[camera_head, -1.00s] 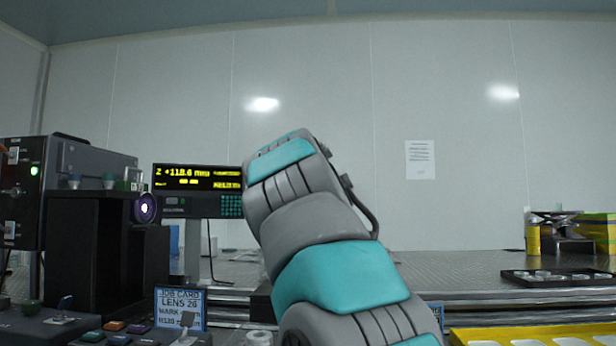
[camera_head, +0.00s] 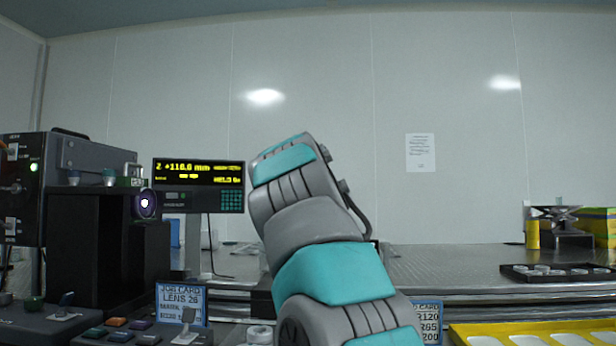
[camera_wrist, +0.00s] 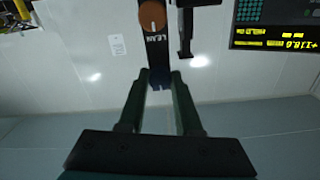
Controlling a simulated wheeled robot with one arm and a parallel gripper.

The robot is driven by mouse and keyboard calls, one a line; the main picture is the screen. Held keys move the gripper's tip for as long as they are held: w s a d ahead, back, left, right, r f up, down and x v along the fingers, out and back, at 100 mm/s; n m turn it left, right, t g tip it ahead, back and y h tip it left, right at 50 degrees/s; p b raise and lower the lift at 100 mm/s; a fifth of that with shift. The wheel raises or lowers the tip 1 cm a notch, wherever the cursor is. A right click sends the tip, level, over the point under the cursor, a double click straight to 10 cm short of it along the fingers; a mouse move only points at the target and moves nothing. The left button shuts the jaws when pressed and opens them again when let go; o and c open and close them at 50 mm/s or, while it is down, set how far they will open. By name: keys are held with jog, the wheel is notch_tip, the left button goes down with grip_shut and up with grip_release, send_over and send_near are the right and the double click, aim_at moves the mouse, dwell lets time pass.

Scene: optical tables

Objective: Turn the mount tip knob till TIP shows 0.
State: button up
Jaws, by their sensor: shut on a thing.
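I cannot tell whether the held end is the tip knob. The readout display (camera_head: 198,183) shows a Z line near 118 mm in yellow; it also shows in the wrist view (camera_wrist: 275,38). Its smaller lines are too blurred to read a TIP value. My arm hides the gripper in the head view.
A black stand with a lens (camera_head: 145,204) and a grey box unit (camera_head: 95,157) stand at left. Job card (camera_head: 181,303) and switch boxes are in front. At right are a black tray (camera_head: 558,272), a yellow tray (camera_head: 535,334) and a jack stand (camera_head: 556,222). The back table (camera_head: 450,262) is partly clear.

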grip_shut()
jog(key=shift+f+n+p, duration=0.1)
jog(key=shift+n+p, duration=5.6)
jog(key=shift+n, duration=3.2)
jog(key=o, duration=0.7)
grip_release()
jog(key=shift+s, duration=0.1)
